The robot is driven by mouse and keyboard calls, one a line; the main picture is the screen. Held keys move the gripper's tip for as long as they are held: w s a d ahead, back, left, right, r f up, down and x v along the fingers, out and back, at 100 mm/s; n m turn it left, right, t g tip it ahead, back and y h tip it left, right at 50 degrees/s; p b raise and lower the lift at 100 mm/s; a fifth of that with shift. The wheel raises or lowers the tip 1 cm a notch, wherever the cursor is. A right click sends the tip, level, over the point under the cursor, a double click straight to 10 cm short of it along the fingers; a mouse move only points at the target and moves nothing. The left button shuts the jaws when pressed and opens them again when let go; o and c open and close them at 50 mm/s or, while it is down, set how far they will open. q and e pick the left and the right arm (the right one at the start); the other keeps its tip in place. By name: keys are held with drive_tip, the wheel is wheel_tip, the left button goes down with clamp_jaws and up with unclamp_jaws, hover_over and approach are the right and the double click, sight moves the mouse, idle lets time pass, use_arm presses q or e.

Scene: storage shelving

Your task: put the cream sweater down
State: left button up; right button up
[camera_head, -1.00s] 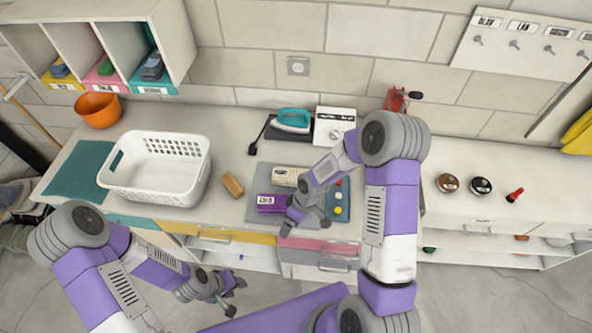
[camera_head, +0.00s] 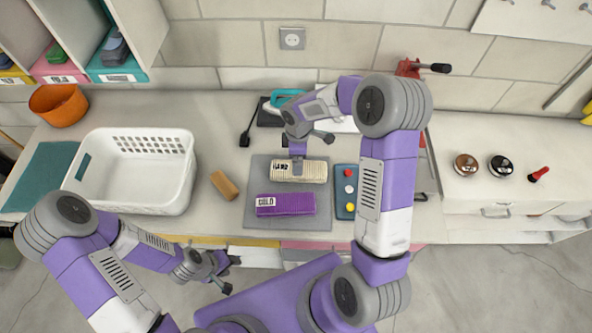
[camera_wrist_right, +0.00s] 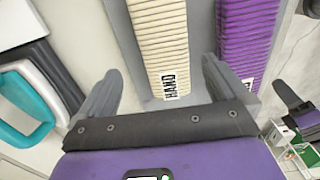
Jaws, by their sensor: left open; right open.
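The folded cream sweater (camera_head: 308,172), with a HAND label, lies flat on a grey mat (camera_head: 322,223) on the counter. A folded purple sweater (camera_head: 287,204) with a COLD label lies beside it. My right gripper (camera_head: 297,165) is at the labelled end of the cream sweater. In the right wrist view its open fingers (camera_wrist_right: 162,68) stand apart on either side of the cream sweater's (camera_wrist_right: 160,35) end; I cannot tell their height above it. The purple sweater (camera_wrist_right: 245,35) is to the right there. My left gripper (camera_head: 222,272) is open and empty before the counter's front edge.
A white basket (camera_head: 135,200) stands left of a wooden block (camera_head: 224,185). A blue panel with coloured buttons (camera_head: 346,200) is right of the mat. An iron (camera_head: 283,98) is behind, partly hidden by my right arm.

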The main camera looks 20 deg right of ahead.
drive_tip(key=shift+w+f, duration=0.15)
drive_tip(key=shift+f, duration=0.7)
drive_tip(key=f, duration=0.4)
drive_tip(key=s+f, duration=0.1)
drive_tip(key=f, duration=0.1)
drive_tip(key=shift+c, duration=0.2)
drive_tip(key=c, duration=1.2)
drive_tip(key=shift+r, duration=0.2)
drive_tip(key=shift+c, duration=0.6)
